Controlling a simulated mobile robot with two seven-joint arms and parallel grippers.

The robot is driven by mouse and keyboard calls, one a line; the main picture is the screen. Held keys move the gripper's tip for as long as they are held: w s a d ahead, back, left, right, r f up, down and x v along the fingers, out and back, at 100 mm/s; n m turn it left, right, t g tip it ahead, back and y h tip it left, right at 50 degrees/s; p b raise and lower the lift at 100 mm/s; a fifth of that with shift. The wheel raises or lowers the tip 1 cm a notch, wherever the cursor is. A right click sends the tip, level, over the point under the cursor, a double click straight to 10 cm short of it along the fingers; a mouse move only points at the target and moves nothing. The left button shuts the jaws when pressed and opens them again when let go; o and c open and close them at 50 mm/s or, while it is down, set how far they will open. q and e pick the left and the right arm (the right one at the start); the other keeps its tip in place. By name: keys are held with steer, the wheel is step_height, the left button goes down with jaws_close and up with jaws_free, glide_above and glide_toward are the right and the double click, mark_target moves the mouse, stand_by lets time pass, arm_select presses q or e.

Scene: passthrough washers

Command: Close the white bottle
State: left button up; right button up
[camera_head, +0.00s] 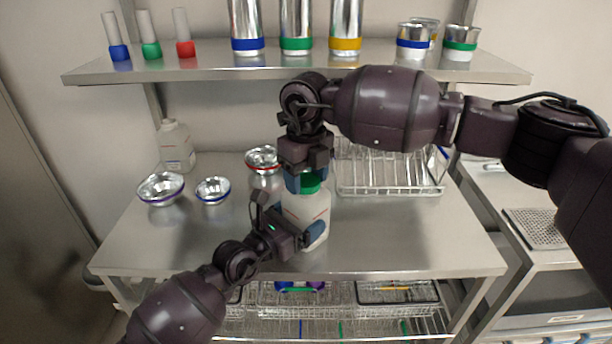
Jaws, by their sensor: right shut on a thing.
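The white bottle (307,207) stands upright near the front middle of the steel table. A green cap (310,184) shows at its top, under the fingers of my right gripper (307,178). My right gripper points down from above and is shut on the green cap. I cannot tell how the cap sits on the neck, as the fingers hide it. My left gripper (286,222) reaches in from the lower left at the bottle's body. Its fingers are spread, one at the bottle's front; I cannot tell if they grip it.
Two steel bowls (161,188) (213,190) and a white jug (175,147) are farther left. A wire rack (388,185) is behind right. A shelf (200,70) with several containers hangs above. The table's right front is clear.

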steer(key=m, duration=0.9)
steer(key=o, duration=1.1)
steer(key=shift+r, duration=0.1)
step_height(320, 180, up, 7)
steer(key=shift+r, duration=0.15)
arm_select(q)
steer(key=o, duration=1.5)
steer(key=shift+c, duration=0.2)
steer(key=shift+s+a, duration=0.1)
steer(key=v, duration=1)
steer(key=shift+s+a, duration=0.2)
